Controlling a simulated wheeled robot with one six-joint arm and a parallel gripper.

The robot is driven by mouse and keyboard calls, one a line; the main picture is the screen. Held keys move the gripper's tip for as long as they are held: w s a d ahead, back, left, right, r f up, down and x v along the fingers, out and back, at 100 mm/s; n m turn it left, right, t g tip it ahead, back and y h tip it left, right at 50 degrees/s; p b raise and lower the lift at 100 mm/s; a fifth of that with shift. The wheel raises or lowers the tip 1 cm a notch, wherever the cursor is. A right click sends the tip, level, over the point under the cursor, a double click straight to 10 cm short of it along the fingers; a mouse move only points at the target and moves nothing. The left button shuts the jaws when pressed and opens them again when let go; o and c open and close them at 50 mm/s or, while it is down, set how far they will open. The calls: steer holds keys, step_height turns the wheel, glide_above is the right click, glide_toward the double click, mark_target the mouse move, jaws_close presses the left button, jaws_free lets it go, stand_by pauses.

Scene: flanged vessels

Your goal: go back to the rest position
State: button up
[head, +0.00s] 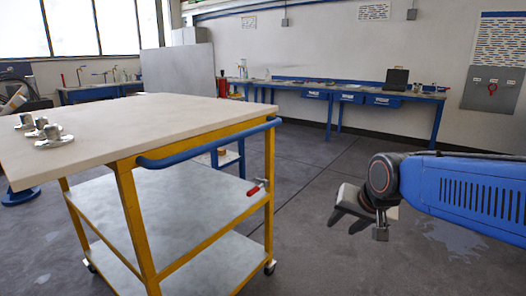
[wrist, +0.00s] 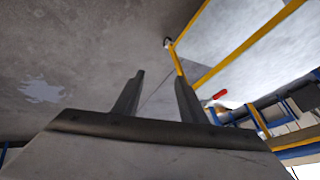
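My gripper (head: 347,222) is at the right of the head view, on the end of my blue arm. It hangs over open floor, to the right of the trolley and apart from it. In the wrist view its two dark fingers (wrist: 158,95) stand apart with nothing between them. Several small metal flanged vessels (head: 52,137) stand on the left part of the trolley's top (head: 150,125) in the head view. They are far from my gripper.
The yellow-framed trolley has a blue handle (head: 205,145) and two lower shelves. A red-handled tool (head: 257,187) lies on its upper shelf. A long blue workbench (head: 345,93) runs along the back wall.

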steer(key=s+d+f+n+g, duration=0.1)
steer(key=s+d+f, duration=0.2)
steer(key=s, duration=0.7)
steer(key=s+d+f+n+h, duration=0.1)
steer(key=s+d+f+n, duration=0.1)
steer(key=s, duration=0.7)
steer(key=d+f, duration=0.1)
steer(key=d, duration=0.1)
steer(key=shift+s+d+f+n+g+h, duration=0.15)
steer(key=shift+s+d+n+g+h, duration=0.15)
steer(key=shift+s+g, duration=0.1)
